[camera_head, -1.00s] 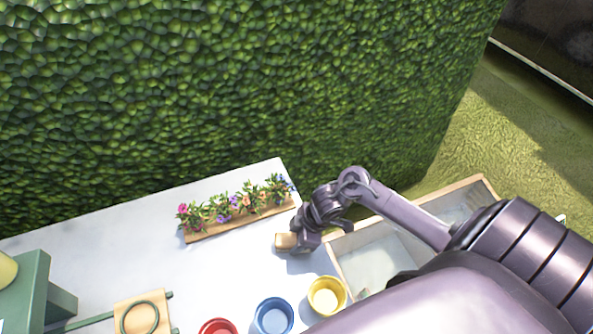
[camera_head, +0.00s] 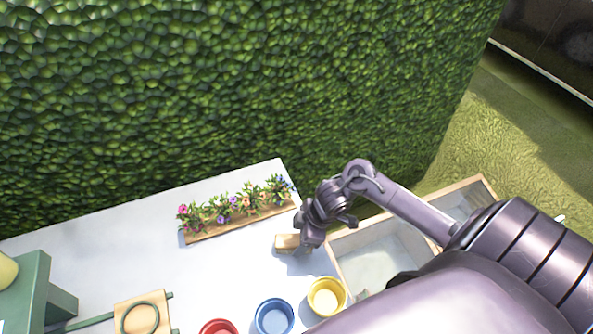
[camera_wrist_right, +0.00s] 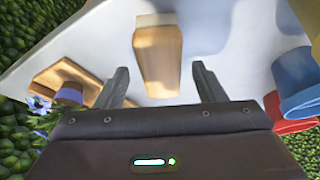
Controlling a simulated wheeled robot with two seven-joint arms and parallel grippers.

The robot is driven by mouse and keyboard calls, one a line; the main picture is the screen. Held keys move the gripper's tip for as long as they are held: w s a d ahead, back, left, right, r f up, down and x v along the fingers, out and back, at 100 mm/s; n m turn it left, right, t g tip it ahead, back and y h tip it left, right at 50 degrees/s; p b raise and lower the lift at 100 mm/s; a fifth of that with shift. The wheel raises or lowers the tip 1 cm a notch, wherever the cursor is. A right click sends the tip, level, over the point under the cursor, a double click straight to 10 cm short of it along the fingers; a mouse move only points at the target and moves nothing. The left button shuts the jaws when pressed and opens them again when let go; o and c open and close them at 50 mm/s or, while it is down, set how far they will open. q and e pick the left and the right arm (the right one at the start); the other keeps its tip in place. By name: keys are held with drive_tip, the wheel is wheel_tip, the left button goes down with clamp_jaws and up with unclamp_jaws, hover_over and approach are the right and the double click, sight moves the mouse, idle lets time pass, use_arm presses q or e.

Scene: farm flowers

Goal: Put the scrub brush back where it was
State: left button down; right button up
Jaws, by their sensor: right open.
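The scrub brush (camera_head: 287,243), a light wooden block, lies on the white table near its right edge, between the flower planter and the yellow pot. In the right wrist view the brush (camera_wrist_right: 158,58) lies ahead of and between the two fingers, with a pale strip at its far end. My right gripper (camera_wrist_right: 160,88) is open, with gaps on both sides of the brush. In the head view my right gripper (camera_head: 312,243) is just right of the brush, its fingers partly hidden by the wrist. My left gripper is not in view.
A wooden planter (camera_head: 240,226) with flowers stands behind the brush. Yellow (camera_head: 327,297), blue (camera_head: 273,316) and red (camera_head: 218,328) pots stand in front. A wooden-framed bin (camera_head: 345,240) is beside the table's right edge. The table's middle is clear.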

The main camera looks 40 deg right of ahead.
drive_tip(key=v, duration=0.9)
drive_tip(key=shift+r, duration=0.4)
drive_tip(key=shift+s, duration=0.1)
